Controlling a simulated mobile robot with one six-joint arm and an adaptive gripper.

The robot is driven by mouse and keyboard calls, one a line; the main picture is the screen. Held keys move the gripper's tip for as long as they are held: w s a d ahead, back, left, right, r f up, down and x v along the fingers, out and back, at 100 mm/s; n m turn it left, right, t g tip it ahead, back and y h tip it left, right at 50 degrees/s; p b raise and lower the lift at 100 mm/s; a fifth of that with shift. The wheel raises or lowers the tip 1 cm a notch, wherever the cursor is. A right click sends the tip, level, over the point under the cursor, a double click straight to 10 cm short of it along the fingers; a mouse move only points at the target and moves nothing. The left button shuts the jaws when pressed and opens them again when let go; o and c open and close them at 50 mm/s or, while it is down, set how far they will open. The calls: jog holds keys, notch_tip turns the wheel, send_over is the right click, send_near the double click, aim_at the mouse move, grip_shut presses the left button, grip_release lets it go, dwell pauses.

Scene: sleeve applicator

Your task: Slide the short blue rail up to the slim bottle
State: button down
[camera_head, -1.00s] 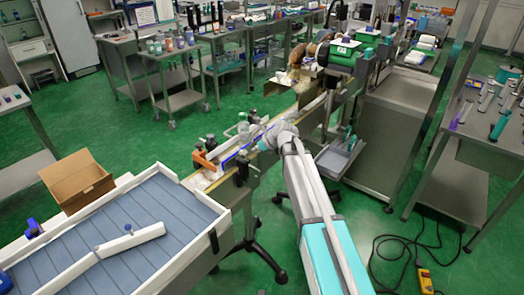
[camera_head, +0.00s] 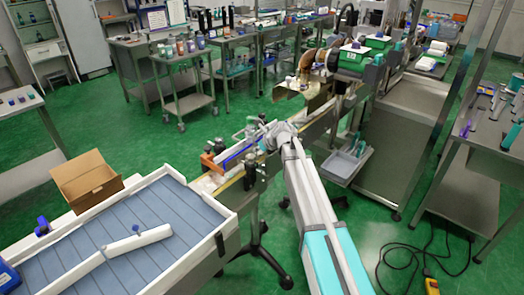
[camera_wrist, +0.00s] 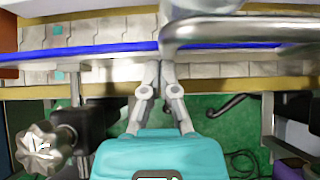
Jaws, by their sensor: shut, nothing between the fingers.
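The blue rail (camera_head: 238,154) runs along the side of the narrow conveyor in the head view. In the wrist view the blue rail (camera_wrist: 90,50) crosses the upper part of the picture as a long strip. My gripper (camera_wrist: 153,66) is shut and empty, its fingertips at the near side of the blue strip; whether they touch it I cannot tell. In the head view my gripper (camera_head: 262,140) is small and partly hidden by my arm. I cannot make out the slim bottle in either view.
A curved metal rod (camera_wrist: 235,28) crosses the wrist view above the rail. A lobed knob (camera_wrist: 42,148) stands at lower left. In the head view a white-walled tray table (camera_head: 222,222) and a cardboard box (camera_head: 86,180) lie left. Green floor is open beyond the conveyor.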

jog(key=shift+w+a+r, duration=0.15)
jog(key=shift+w+a, duration=0.05)
jog(key=shift+s+d, duration=0.3)
jog(key=shift+d, duration=0.05)
jog(key=s+d+f+p+v, duration=0.1)
jog(key=f+p+v, duration=0.1)
jog(key=p+v, duration=0.5)
jog(key=shift+v, duration=2.9)
jog(key=shift+s+d+f, duration=0.1)
jog(key=shift+d+f, duration=0.1)
jog(key=shift+d, duration=0.05)
